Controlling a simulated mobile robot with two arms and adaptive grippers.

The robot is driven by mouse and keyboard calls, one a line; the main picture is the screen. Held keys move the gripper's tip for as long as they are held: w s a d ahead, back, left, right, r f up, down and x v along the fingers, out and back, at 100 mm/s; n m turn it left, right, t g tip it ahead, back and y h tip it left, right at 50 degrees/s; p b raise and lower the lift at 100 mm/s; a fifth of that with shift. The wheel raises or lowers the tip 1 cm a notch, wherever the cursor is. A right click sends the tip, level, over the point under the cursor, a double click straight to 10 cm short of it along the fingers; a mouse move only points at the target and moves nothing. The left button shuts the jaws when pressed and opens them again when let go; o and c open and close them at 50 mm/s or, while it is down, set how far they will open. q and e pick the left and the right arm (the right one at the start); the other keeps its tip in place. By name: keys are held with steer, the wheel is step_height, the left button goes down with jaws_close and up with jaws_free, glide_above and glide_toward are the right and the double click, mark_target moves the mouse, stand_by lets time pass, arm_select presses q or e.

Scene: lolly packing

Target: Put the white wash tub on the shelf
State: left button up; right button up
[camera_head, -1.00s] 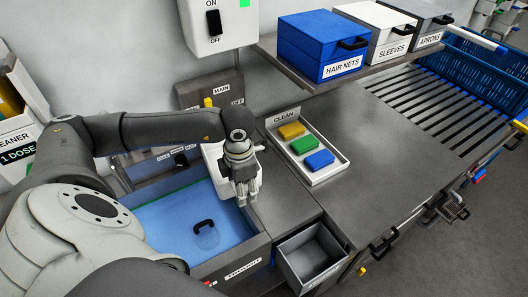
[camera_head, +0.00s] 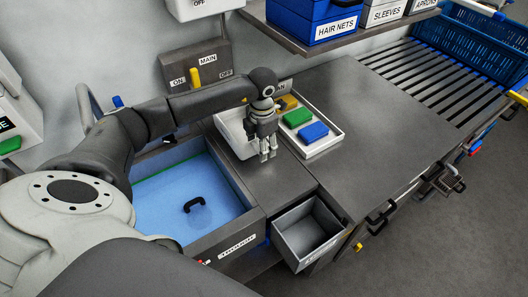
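The white wash tub (camera_head: 233,135) is beside the right edge of the trough, left of the white tray. My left arm reaches over it and hides part of it. My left gripper (camera_head: 268,157) points down at the tub's right side. Its fingers are close together and appear shut on the tub's wall; the exact contact is hidden. The shelf (camera_head: 277,37) runs along the wall above the counter and holds several lidded boxes. My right gripper is not in view.
A blue box (camera_head: 318,32) labelled HAIR NETS stands near the shelf's left end. The white tray (camera_head: 335,143) holds yellow, green and blue blocks. The trough (camera_head: 236,236) holds blue water. An open grey drawer (camera_head: 322,250) juts out in front. The counter (camera_head: 385,130) right of the tray is clear.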

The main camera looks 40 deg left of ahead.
arm_select(q)
steer(key=shift+w+f+b, duration=0.5)
steer(key=shift+f, duration=0.15)
step_height(320, 180, down, 2)
steer(key=shift+w+f+b, duration=0.1)
steer(key=shift+f+b, duration=0.15)
steer(key=shift+b, duration=0.5)
steer(key=shift+f, duration=0.4)
steer(key=o, duration=1.4)
